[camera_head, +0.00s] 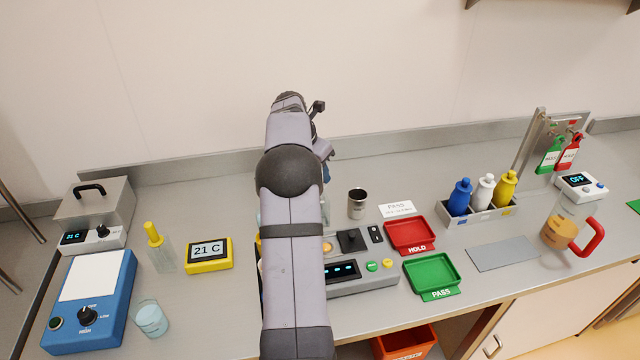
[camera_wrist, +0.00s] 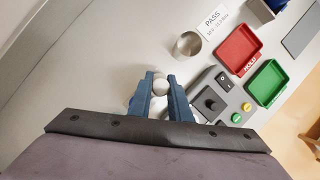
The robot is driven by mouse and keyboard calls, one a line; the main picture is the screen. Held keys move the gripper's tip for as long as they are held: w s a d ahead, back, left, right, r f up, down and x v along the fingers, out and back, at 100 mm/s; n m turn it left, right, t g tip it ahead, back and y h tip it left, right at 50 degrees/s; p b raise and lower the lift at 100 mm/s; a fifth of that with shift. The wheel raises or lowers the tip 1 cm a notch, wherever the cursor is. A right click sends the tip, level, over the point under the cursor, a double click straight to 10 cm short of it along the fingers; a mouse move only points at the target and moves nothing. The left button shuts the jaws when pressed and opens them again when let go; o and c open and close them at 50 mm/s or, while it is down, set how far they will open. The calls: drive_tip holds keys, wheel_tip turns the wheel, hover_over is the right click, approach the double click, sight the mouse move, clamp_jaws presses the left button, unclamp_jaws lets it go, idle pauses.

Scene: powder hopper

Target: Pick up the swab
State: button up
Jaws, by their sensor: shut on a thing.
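My gripper (camera_wrist: 161,90) is shut on a pale, round-ended thing, which I take to be the swab (camera_wrist: 160,87). Only its rounded end shows between the two blue fingertips in the wrist view; the rest of it is hidden. In the head view my arm covers most of the gripper, and only a bit of blue finger shows at its right side. The swab cannot be made out there. I cannot tell how high it is above the bench.
A metal cup (camera_head: 357,204) stands right of my arm, near the grey control panel (camera_head: 365,283). A red HOLD tray (camera_head: 409,235) and a green PASS tray (camera_head: 433,274) lie farther right. A bottle rack (camera_head: 482,216) stands beyond. The back bench strip is mostly clear.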

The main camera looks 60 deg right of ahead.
wheel_tip(320, 180, up, 13)
drive_tip(key=p, duration=0.1)
idle(0.4)
drive_tip(key=shift+r, duration=0.2)
wheel_tip(320, 180, up, 12)
drive_tip(key=p, duration=1.1)
drive_tip(key=shift+f, duration=0.35)
drive_tip(key=shift+w+a+f+b, duration=0.15)
drive_tip(key=shift+w+f+b, duration=0.1)
drive_tip(key=shift+b, duration=0.45)
drive_tip(key=shift+r, duration=0.15)
drive_tip(key=shift+a+b, duration=0.25)
drive_tip(key=shift+b, duration=0.25)
